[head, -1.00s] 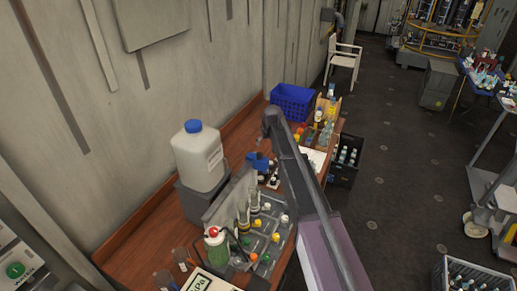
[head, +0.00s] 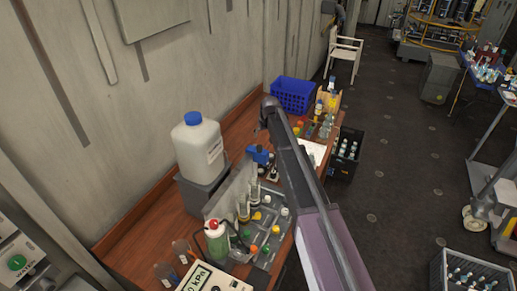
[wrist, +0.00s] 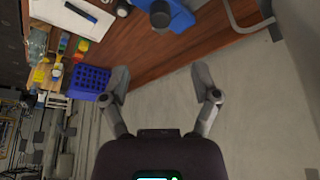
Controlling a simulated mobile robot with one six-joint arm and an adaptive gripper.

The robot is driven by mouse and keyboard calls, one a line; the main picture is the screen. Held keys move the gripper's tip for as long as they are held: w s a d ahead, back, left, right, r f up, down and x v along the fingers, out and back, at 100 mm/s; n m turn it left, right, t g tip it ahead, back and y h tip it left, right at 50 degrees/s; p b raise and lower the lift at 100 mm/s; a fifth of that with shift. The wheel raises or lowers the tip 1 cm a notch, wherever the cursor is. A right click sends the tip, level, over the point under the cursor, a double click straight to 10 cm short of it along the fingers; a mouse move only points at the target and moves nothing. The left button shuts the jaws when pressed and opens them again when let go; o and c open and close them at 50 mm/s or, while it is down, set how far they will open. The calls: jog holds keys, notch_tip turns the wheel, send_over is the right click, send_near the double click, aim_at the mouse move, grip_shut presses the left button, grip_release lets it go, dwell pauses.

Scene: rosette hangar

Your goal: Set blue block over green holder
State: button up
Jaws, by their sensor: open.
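I cannot make out a clear blue block or a green holder in either view. A blue object with dark parts (head: 258,155) stands on the bench beside my arm in the head view. A blue piece with a dark round knob (wrist: 170,14) shows at the top of the wrist view; I cannot tell whether it is the same thing. My gripper (wrist: 160,86) is open and empty, its fingers wide apart in the wrist view. In the head view I cannot make out its fingers.
A white jug with a blue cap (head: 200,148) stands near the wall. A blue basket (head: 292,95) sits at the bench's far end. A dark crate (head: 346,155) stands beside the bench.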

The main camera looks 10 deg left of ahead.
aim_at(259, 146)
jog(key=shift+b+x, duration=5.55)
jog(key=shift+x, duration=0.7)
jog(key=shift+s, duration=0.1)
grip_shut()
jog(key=shift+a, duration=0.1)
